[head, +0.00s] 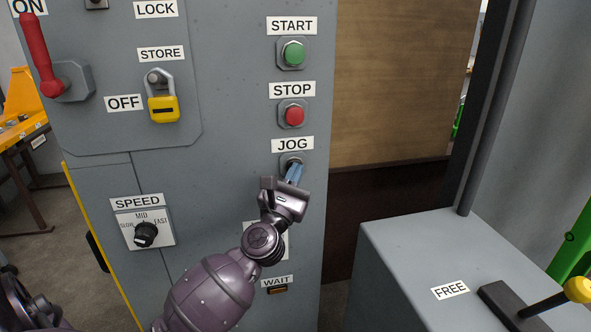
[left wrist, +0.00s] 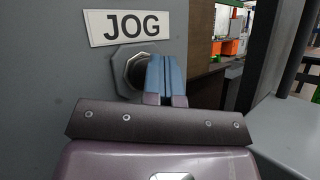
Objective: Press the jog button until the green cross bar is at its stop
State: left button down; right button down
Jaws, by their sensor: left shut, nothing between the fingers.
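The jog button (head: 290,160) sits in a grey octagonal mount under the JOG label on the grey cabinet. In the left wrist view its dark round face (left wrist: 139,72) is partly covered on the right by my fingers. My left gripper (head: 294,174) is shut and empty, its blue fingertips together at the lower right of the button. It also shows in the left wrist view (left wrist: 166,76). I cannot tell whether the tips touch the button. A green bar (head: 573,252) shows at the right edge; I cannot tell if it is the cross bar. My right gripper is not in view.
Above are the green START button (head: 293,53) and red STOP button (head: 294,115). A yellow padlock (head: 163,108), red lever (head: 42,60) and speed knob (head: 146,235) are left. A grey box (head: 420,250) with a yellow-knobbed lever (head: 577,290) stands right.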

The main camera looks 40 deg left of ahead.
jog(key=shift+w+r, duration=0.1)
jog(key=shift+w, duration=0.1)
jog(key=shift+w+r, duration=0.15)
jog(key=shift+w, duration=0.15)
pick_arm(q)
jog(key=shift+s+d, duration=0.6)
jog(key=shift+d, duration=0.1)
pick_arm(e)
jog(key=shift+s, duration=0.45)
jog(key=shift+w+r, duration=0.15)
